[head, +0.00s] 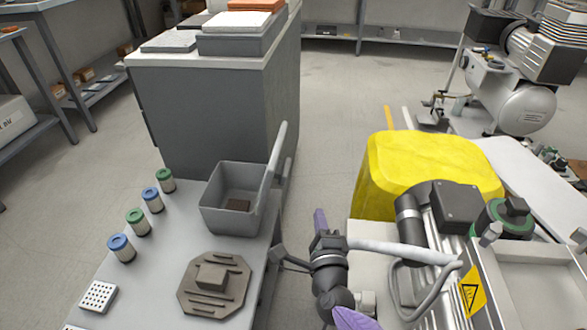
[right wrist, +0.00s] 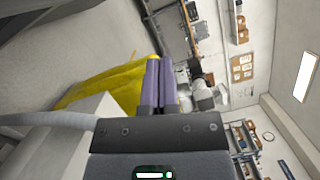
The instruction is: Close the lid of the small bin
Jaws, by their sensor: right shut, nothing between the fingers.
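The small bin (head: 222,218) is a grey open-topped box on the light grey bench at centre left. Its lid (head: 272,168) stands up, tilted, along the bin's right side, so the bin is open. A small dark brown block (head: 237,205) lies inside. My right gripper (head: 319,212) is to the right of the bin and lid, apart from them, its purple fingers pointing away from me. The fingers also show in the right wrist view (right wrist: 157,82), pressed together with nothing between them. The bin does not show clearly in that view.
A yellow bulky object (head: 425,165) and a machine with a black motor (head: 455,205) stand right of my gripper. A dark octagonal plate (head: 232,293) and several capped cylinders (head: 152,200) are on the bench. A grey cabinet (head: 220,100) stands behind the bin.

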